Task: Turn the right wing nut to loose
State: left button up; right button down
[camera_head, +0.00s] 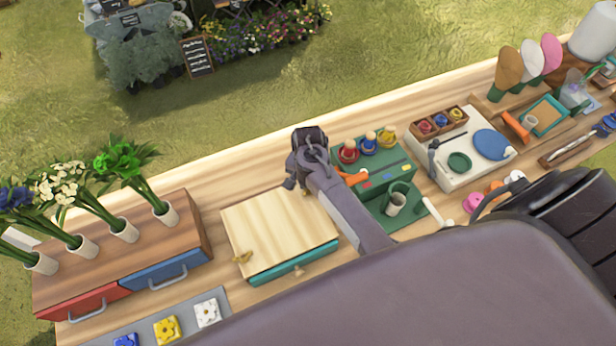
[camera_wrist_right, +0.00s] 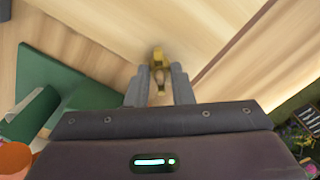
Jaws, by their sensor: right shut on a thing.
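The press has a pale wooden top board (camera_head: 275,228) over a teal base (camera_head: 295,262). A brass wing nut (camera_head: 243,257) shows at its front left. In the wrist view the right wing nut (camera_wrist_right: 158,58) is brass and sits between the fingertips of my right gripper (camera_wrist_right: 160,78). My right gripper shows in the head view (camera_head: 292,184) at the board's far right corner and hides that wing nut there. It is shut on the right wing nut. My left gripper is not in view.
A wooden drawer cabinet (camera_head: 120,250) with flower vases stands left. A green stand (camera_head: 385,165) with colourful bottles is close to my right arm. A white tray (camera_head: 462,150) lies further right. Flower tiles (camera_head: 166,330) lie at the front left. Bare tabletop (camera_head: 240,180) runs behind the press.

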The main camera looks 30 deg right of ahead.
jog(key=n, duration=0.3)
jog(key=shift+n, duration=0.4)
jog(key=n, duration=0.3)
jog(key=shift+s, duration=0.1)
jog(key=n, duration=1.7)
jog(key=shift+n, duration=2)
